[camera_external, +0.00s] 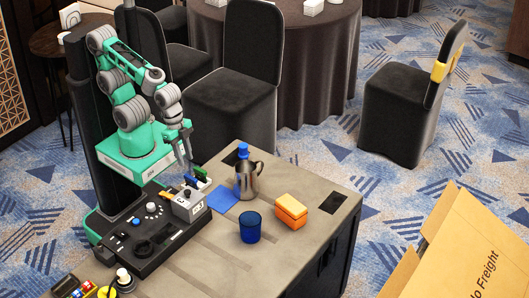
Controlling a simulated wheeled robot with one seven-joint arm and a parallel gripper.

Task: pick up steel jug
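The steel jug (249,182) stands upright on the table, with its handle to the right. A blue object (243,151) shows at its top; I cannot tell whether it sits in the jug or behind it. My gripper (187,166) points down to the left of the jug, apart from it, above the far end of a black console. No object shows in its grasp. Its fingers are too small in this view to tell how far they are parted.
A blue flat square (223,199) lies left of the jug. A blue cup (250,228) stands in front and an orange block (291,209) to the right. The black console (150,230) with knobs fills the table's left side. Chairs (235,95) stand behind the table (285,255).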

